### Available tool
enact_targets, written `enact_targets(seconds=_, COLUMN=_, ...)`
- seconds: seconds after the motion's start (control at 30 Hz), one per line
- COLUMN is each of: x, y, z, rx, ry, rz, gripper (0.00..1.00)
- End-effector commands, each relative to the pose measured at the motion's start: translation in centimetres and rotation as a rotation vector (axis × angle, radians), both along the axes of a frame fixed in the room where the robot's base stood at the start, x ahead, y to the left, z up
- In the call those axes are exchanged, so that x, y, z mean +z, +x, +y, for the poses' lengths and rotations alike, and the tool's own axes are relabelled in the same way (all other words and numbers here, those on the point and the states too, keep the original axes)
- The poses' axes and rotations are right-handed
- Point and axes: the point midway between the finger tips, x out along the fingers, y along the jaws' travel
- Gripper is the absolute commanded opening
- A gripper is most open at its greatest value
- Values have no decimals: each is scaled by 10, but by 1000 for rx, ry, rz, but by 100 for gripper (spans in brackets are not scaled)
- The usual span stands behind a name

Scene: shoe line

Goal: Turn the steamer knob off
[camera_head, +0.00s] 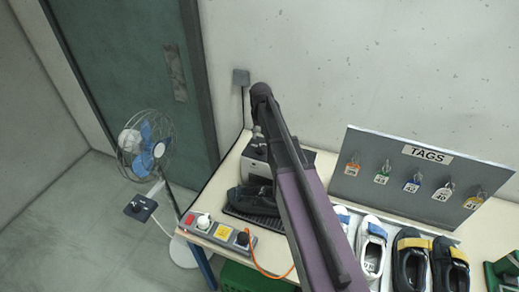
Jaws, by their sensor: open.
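A grey steamer-like box (256,168) stands at the back left of the table, partly covered by my arm. A dark shoe (246,196) sits in front of it on a black ribbed mat. A grey control strip (222,234) lies along the table's front left edge. It carries a red part (190,219), a white knob (204,222) and a black knob (242,239). I cannot tell which knob is the steamer's, nor how either is turned. My purple and dark arm reaches over the table toward the box. My gripper cannot be made out; the arm seems to hide it.
An orange cable (262,269) runs from the strip. Several shoes (411,262) stand in a row at the right, below a grey tag board (413,181). A fan (148,148) stands on the floor at left. The floor left of the table is mostly clear.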

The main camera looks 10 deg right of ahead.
Motion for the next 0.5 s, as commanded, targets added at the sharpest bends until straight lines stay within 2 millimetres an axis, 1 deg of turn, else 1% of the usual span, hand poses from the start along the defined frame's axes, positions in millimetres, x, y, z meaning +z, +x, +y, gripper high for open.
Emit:
enact_targets(seconds=0.03, x=-8, y=0, z=0, rx=0, ry=0, rz=0, gripper=51)
enact_targets(seconds=0.5, x=-44, y=0, z=1, rx=1, ry=0, rz=0, gripper=51)
